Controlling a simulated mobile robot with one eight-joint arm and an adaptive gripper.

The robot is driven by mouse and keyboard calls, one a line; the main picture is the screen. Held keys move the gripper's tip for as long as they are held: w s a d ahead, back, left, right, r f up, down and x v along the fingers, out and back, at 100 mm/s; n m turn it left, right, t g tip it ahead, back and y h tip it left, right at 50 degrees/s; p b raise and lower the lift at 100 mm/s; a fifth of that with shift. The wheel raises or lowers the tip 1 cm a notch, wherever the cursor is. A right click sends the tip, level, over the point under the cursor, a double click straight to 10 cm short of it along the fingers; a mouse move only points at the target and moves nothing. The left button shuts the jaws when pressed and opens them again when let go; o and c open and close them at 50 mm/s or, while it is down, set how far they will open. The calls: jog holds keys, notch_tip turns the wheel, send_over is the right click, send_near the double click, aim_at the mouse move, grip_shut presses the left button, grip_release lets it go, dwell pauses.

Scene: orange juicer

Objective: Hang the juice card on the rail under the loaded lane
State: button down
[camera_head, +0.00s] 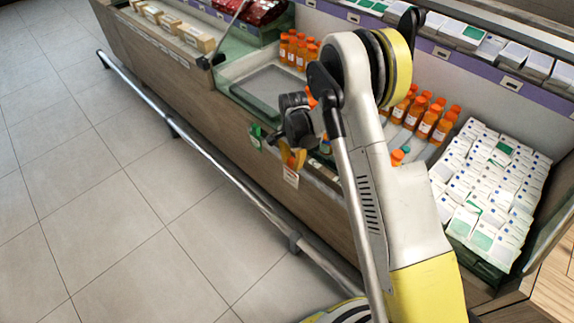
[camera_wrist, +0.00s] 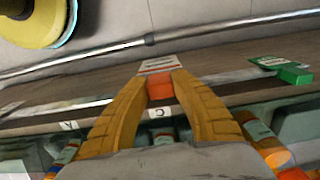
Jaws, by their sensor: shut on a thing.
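My gripper (camera_head: 291,158) is shut on a white juice card (camera_head: 291,177) at the front edge of the chilled case. In the wrist view the yellow fingers (camera_wrist: 160,82) pinch the card's orange part, and its white printed part (camera_wrist: 159,63) extends beyond the tips. The rail (camera_wrist: 110,118) along the case front carries small labels, A (camera_wrist: 68,126) and C (camera_wrist: 160,111). The card appears over the case's front ledge; I cannot tell whether it touches the rail. Orange juice bottles (camera_head: 428,122) stand in lanes behind my arm, which hides part of the lanes.
More bottles (camera_head: 298,50) stand farther left. White cartons (camera_head: 490,190) fill the right bin. A metal bumper rail (camera_head: 215,170) runs along the case; the floor beyond is clear.

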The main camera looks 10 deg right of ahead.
jog(key=shift+w+d+p, duration=0.2)
jog(key=shift+w+d, duration=0.4)
jog(key=shift+d, duration=0.25)
jog(key=shift+w+d+p, duration=0.15)
jog(key=shift+w+d, duration=0.4)
jog(key=shift+d, duration=0.25)
jog(key=shift+w+d+p, duration=0.2)
jog(key=shift+w+d, duration=0.4)
jog(key=shift+d, duration=0.25)
notch_tip(320, 180, down, 3)
jog(key=b, duration=0.2)
jog(key=shift+f+b, duration=0.1)
jog(key=shift+b, duration=0.2)
jog(key=shift+f, duration=1.1)
jog(key=c, duration=1.1)
grip_release()
jog(key=shift+r, duration=0.1)
